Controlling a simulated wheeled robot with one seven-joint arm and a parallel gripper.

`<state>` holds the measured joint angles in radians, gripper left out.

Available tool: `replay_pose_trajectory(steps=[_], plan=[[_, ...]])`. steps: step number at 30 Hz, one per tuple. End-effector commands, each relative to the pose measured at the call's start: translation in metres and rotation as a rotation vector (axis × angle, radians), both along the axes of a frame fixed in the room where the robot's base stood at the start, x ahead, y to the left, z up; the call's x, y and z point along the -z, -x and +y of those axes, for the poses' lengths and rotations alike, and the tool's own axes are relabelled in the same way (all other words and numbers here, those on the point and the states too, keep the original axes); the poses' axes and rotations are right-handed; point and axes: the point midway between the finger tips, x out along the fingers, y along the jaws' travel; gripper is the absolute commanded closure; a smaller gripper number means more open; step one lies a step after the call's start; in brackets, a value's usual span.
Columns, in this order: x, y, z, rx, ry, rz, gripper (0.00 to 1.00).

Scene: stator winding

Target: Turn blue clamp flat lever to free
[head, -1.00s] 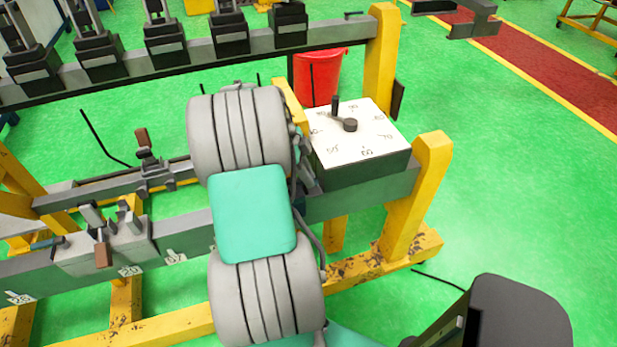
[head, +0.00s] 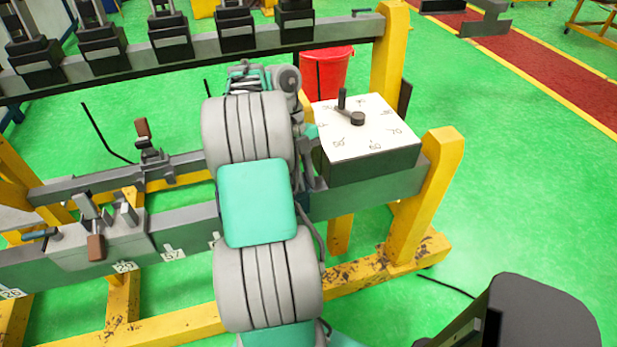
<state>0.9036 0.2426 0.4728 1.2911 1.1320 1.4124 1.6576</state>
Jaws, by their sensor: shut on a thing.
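A clamp on the rail at the left has a flat lever with a blue-grey handle (head: 38,234) lying sideways, pointing left. My arm, in grey and teal, crosses the middle of the view and reaches away from me. Wrist parts show beyond its far end, but I cannot make out gripper fingers; the arm hides what lies behind it.
A grey box with a white numbered dial (head: 365,128) and a black knob stands on the rail right of my arm. Yellow posts (head: 425,190) hold the rail. Behind are a red bucket (head: 327,75) and a bar with several black clamps (head: 170,36). Green floor (head: 530,180) is clear at the right.

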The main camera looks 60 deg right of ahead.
Motion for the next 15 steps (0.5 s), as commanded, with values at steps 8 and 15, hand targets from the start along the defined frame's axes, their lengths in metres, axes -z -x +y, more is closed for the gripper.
replay_pose_trajectory(steps=[8, 15], plan=[[-0.0019, -0.0037, 0.0031, 0.117, 0.005, -0.004, 1.00], [-0.0024, -0.0042, 0.0041, 0.149, 0.006, -0.003, 1.00]])
